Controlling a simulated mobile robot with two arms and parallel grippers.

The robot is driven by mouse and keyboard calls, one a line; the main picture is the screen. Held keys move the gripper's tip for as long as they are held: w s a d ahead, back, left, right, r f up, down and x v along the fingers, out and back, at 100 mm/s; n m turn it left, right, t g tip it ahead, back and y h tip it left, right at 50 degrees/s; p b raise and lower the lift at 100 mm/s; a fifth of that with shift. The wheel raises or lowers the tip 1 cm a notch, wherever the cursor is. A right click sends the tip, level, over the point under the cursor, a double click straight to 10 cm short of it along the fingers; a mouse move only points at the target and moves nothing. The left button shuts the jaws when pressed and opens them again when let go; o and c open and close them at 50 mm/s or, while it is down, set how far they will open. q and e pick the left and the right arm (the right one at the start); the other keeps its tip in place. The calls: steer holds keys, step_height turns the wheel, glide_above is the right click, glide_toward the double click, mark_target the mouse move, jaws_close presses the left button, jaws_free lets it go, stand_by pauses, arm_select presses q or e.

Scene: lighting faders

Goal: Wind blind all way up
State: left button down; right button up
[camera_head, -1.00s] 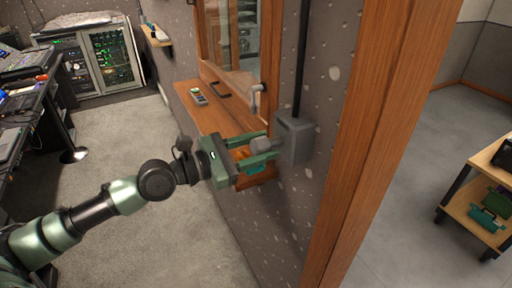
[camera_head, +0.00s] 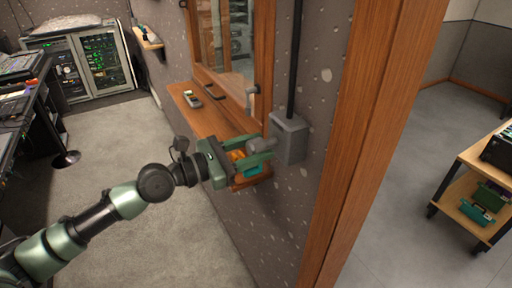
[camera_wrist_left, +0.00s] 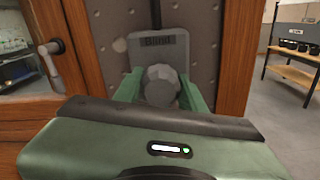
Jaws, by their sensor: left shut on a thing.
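A grey wall box (camera_head: 289,140) is fixed to the speckled wall beside the window. In the left wrist view the box (camera_wrist_left: 173,45) bears the word "Blind". A grey knob (camera_wrist_left: 161,86) sticks out from its front. My left gripper (camera_head: 267,152) is shut on this knob, with one green finger on each side of it in the wrist view. The knob also shows in the head view (camera_head: 259,145), partly covered by the fingers. A dark vertical conduit (camera_head: 297,60) rises from the box. No blind can be made out over the window (camera_head: 226,38). My right gripper is out of view.
A window handle (camera_head: 251,97) juts out left of the box. A wooden door frame (camera_head: 370,130) stands close on the right. A wooden trolley (camera_head: 468,210) is farther right.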

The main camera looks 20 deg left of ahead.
mark_target(249, 153)
arm_select(q)
steer(key=c, duration=0.8)
jaws_free()
steer(key=shift+f, duration=0.1)
steer(key=shift+c, duration=0.2)
steer(key=shift+s+a+f+b, duration=0.2)
steer(key=shift+s+a+b, duration=0.2)
steer(key=shift+b, duration=0.15)
steer(key=b+v, duration=0.3)
steer(key=v, duration=0.1)
steer(key=shift+s+a+f+b, duration=0.1)
steer(key=shift+s+a+b, duration=0.1)
steer(key=shift+b, duration=0.2)
steer(key=shift+b+v, duration=0.5)
steer(key=shift+v, duration=0.25)
steer(key=shift+s+a+r, duration=0.2)
steer(key=shift+s+r, duration=0.1)
